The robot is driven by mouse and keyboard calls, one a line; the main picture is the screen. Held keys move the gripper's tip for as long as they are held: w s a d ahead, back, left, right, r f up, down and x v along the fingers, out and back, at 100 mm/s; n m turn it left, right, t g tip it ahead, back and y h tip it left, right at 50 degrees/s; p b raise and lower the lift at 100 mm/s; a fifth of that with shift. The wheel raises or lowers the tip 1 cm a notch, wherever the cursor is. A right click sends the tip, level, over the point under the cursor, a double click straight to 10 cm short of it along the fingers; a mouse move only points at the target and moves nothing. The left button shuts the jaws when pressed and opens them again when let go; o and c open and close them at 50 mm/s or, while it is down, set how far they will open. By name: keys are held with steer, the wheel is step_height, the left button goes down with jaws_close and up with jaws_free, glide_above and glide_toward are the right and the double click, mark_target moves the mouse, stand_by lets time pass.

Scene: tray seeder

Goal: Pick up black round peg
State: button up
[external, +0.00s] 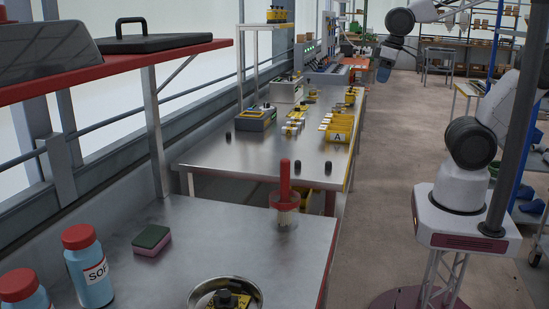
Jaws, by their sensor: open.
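Several small black pieces that look like pegs stand on the steel bench. One black peg (328,168) is near the bench's front right corner, with a second black peg (297,166) just to its left. A third black peg (228,136) stands farther left, near the grey and yellow device. They are too small to tell which is round. My gripper (383,74) hangs at the upper right, past the bench's right edge and well away from the pegs. It is open and appears empty; its fingertips are small and hard to make out.
The steel bench (260,163) also holds a yellow bin marked A (337,137), a grey and yellow device (256,119) and yellow parts. A nearer table has a red-handled tool (285,180), sponge (152,240), bottles and a metal bowl. The bench's front middle is clear.

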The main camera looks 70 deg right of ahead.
steer(key=w+a+f+m+g, duration=0.1)
steer(key=w+a+f+m, duration=0.35)
steer(key=w+f, duration=0.4)
steer(key=m+g, duration=0.1)
steer(key=m, duration=0.3)
glide_above(329, 162)
steer(key=d, duration=0.1)
step_height(329, 162, down, 11)
steer(key=shift+r, duration=0.1)
steer(key=shift+w+a+f+m, duration=0.1)
steer(key=shift+a+f+m, duration=0.15)
steer(key=shift+f, duration=0.25)
steer(key=shift+d, duration=0.1)
steer(key=shift+f, duration=1.3)
steer(key=shift+f, duration=0.15)
steer(key=shift+f, duration=2.45)
